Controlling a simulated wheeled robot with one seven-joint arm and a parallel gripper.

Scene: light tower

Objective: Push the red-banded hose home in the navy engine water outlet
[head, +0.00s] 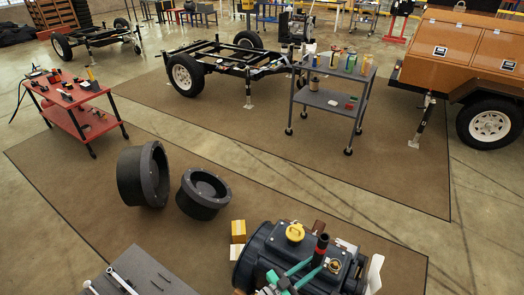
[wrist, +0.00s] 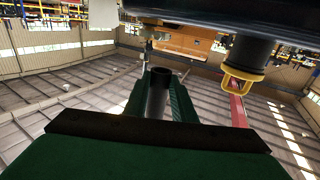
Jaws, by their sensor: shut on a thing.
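The red-banded hose (head: 321,246) is a short dark tube with a red band, roughly upright over the navy engine (head: 262,250) in the head view. My gripper (head: 304,267), with green fingers, reaches it from the lower left and is shut on it. The wrist view, which looks upside down, shows the dark hose (wrist: 157,95) between the green fingers, with one round end visible. The engine's dark underside-looking edge (wrist: 200,12) fills the top there. The water outlet is not clearly visible, so I cannot tell whether the hose is seated in it.
A yellow cap (head: 295,232) sits on the engine left of the hose; it also shows in the wrist view (wrist: 243,75). A brass-coloured fitting (head: 335,266) is close on the right. A yellow box (head: 238,228) and two dark round parts (head: 144,175) (head: 203,194) lie to the left.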

